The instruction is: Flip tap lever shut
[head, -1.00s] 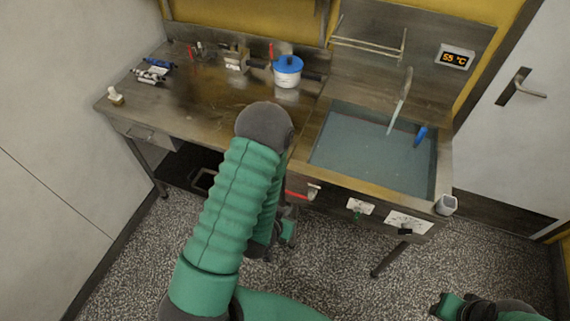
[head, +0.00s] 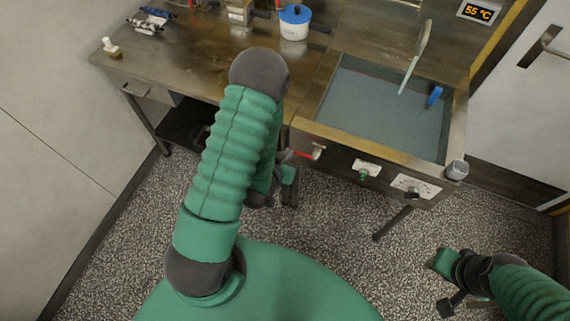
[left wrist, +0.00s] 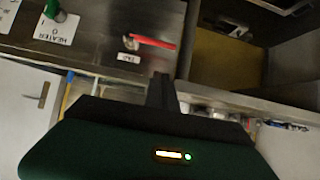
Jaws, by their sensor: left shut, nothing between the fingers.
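The red tap lever (head: 304,154) is on the front panel below the sink, beside my left gripper (head: 284,158) in the head view. My forearm hides much of that gripper. In the left wrist view the red lever (left wrist: 153,41) lies roughly sideways on its pivot, above a small TAP label (left wrist: 128,57). The shut, empty fingers of my left gripper (left wrist: 161,84) point at the panel just below the lever; I cannot tell whether they touch it. My right gripper (head: 449,284) hangs over the floor at the lower right, its jaw state unclear.
The sink (head: 380,105) holds grey-blue liquid, with a blue-handled tool in it. A heater knob (head: 364,174) and a dial (head: 412,193) sit right of the lever. A blue-lidded pot (head: 294,22) stands on the counter. The speckled floor (head: 325,235) in front is clear.

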